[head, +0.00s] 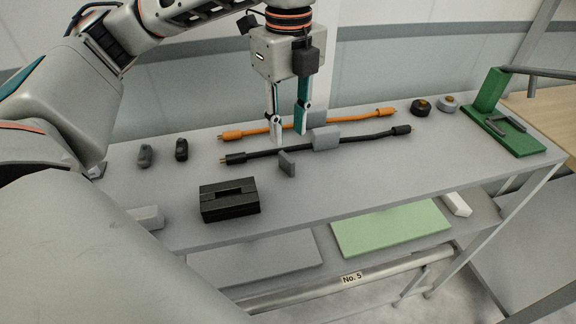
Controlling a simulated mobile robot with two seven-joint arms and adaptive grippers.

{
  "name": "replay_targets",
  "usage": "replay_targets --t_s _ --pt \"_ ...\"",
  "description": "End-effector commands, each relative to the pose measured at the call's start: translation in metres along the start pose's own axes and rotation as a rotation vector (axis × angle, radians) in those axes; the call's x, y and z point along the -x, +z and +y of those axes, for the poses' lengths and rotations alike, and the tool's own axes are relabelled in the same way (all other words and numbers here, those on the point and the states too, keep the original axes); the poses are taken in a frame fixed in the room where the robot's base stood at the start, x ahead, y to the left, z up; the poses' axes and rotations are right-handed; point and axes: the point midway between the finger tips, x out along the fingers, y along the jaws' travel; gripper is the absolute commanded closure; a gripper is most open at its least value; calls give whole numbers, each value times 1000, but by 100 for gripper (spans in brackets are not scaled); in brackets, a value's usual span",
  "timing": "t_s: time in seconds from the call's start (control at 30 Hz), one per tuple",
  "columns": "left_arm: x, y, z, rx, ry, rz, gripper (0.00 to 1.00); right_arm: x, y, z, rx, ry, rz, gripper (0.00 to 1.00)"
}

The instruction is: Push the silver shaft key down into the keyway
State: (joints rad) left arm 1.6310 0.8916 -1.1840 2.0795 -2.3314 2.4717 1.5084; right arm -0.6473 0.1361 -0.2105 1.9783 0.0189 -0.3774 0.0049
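A black block (229,204) with a long slot (234,191) in its top stands on the table, left of centre. A small upright grey piece (287,163) stands to its right; it may be the silver shaft key, but I cannot be sure. My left gripper (290,134) points down over the table, behind and just above this grey piece in the picture. Its two fingers are apart and nothing shows between them but the cables behind. Whether the slot holds anything is too small to tell. My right gripper is not in view.
An orange cable (350,118) and a black cable (370,138) lie behind, with a grey block (326,139) at them. Two dark pieces (181,149) stand left. Two round knobs (421,107) and a green fixture (510,136) are right. The table's front right is clear.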

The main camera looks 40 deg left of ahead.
Motion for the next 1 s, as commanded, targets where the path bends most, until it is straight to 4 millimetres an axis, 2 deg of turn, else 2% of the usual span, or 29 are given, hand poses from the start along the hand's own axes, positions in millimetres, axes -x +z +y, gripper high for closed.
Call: replay_targets --t_s 0.17,0.43,0.7,1.0 --pt "-9 2 0 8 4 9 72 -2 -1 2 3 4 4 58" --pt "-36 1 3 7 5 8 72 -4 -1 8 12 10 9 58" --pt "-73 -1 7 8 5 8 72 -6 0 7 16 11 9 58" --pt "-79 -1 7 9 1 7 72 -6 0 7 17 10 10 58"
